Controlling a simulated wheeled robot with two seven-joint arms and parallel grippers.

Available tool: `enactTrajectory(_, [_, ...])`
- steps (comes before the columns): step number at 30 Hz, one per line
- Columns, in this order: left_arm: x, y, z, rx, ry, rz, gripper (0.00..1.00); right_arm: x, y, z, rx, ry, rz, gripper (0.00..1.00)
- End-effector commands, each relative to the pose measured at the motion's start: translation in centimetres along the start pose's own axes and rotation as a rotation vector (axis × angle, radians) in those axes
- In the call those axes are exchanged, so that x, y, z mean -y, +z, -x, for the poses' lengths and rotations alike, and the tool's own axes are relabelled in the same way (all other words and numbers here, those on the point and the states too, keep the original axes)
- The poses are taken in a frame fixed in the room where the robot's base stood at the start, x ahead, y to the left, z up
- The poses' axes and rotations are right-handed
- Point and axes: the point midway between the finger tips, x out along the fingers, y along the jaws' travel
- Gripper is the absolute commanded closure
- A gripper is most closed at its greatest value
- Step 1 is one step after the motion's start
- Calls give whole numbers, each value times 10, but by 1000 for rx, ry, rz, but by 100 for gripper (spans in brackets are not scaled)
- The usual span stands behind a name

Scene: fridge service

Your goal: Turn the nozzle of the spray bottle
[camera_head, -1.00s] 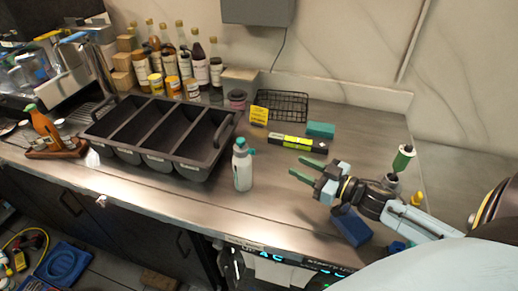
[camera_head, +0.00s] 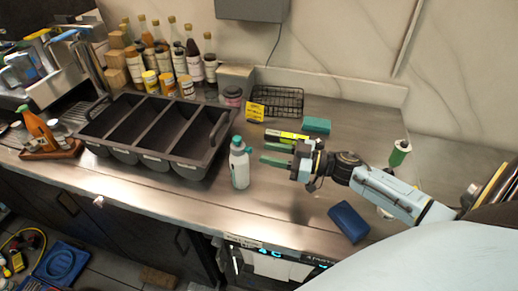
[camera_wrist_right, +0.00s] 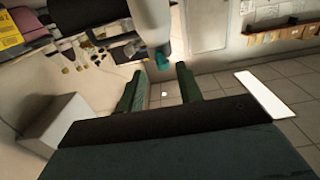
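The spray bottle (camera_head: 240,168) is white with a teal nozzle top and stands upright on the steel counter, right of the black divided bin. My right gripper (camera_head: 269,154) is open just to the right of the bottle's upper part. Its two green fingers point left toward it, with a small gap visible. In the right wrist view the bottle (camera_wrist_right: 155,22) hangs in from the top, and its teal nozzle (camera_wrist_right: 162,59) lies just beyond the open fingers (camera_wrist_right: 159,84). Nothing shows between the fingers. My left gripper is not in view.
The black divided bin (camera_head: 218,152) stands close left of the bottle. A green sponge (camera_head: 316,125), a yellow sign (camera_head: 255,111) and a wire basket (camera_head: 297,101) are behind. A blue block (camera_head: 348,222) lies near the front edge. Counter in front of the bottle is clear.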

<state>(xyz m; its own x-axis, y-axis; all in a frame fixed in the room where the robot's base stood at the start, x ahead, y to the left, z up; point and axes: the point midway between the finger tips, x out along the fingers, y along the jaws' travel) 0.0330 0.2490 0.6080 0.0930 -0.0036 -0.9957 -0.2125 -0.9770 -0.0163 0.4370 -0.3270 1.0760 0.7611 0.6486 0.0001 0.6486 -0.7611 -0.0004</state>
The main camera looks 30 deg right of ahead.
Motion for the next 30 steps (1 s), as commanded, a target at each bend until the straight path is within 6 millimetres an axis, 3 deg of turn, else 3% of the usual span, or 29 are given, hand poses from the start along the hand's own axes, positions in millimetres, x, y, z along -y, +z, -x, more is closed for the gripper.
enactTrajectory(7, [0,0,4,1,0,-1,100,0,-1,-32,-2,1,-1,64])
enactTrajectory(18, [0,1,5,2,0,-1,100,0,0,-38,1,0,0,64])
enactTrajectory(27, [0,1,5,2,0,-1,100,0,0,-38,0,0,0,100])
enactTrajectory(30, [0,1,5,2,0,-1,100,0,0,-38,0,0,0,100])
